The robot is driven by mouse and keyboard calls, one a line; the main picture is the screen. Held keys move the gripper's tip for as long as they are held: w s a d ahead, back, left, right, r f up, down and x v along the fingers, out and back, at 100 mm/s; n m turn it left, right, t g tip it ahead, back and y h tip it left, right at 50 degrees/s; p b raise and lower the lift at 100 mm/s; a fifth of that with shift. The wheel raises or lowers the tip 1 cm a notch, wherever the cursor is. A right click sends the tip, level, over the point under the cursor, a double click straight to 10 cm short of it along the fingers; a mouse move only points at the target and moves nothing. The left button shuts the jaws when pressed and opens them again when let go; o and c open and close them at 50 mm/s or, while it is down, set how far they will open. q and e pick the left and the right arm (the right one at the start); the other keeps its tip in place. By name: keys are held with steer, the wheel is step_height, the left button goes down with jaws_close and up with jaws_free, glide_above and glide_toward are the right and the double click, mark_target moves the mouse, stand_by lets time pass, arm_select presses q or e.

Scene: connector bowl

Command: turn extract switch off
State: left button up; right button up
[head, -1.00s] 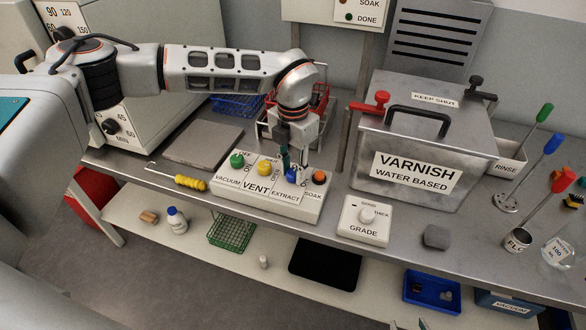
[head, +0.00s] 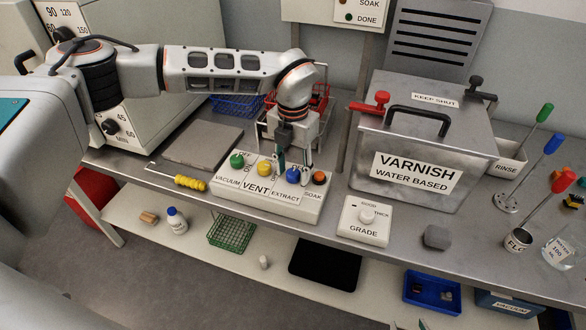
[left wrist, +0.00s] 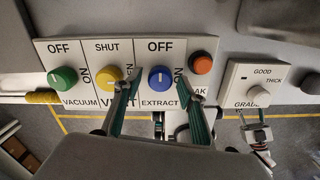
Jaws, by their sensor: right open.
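The blue extract switch knob (head: 292,175) is on the sloped white control panel (head: 262,204), between the yellow vent knob (head: 264,168) and the orange soak button (head: 319,178). In the left wrist view the blue knob (left wrist: 161,78) has OFF printed above it and ON to its right; its small white mark is hard to read. My left gripper (head: 294,163) is above the panel, pointing down. In the left wrist view its teal-padded fingers (left wrist: 160,103) are apart, one on each side of the blue knob, with gaps visible. My right gripper (head: 408,324) barely shows at the bottom edge.
The green vacuum knob (head: 237,160) is at the panel's left. A grade dial box (head: 364,221) stands right of the panel, and the varnish tank (head: 422,150) behind it. A yellow-handled hook tool (head: 190,183) and a grey plate (head: 203,144) lie to the left.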

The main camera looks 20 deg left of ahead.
mark_target(293, 172)
stand_by(0.3)
arm_select(q)
step_height(293, 172, up, 12)
stand_by(0.5)
stand_by(0.3)
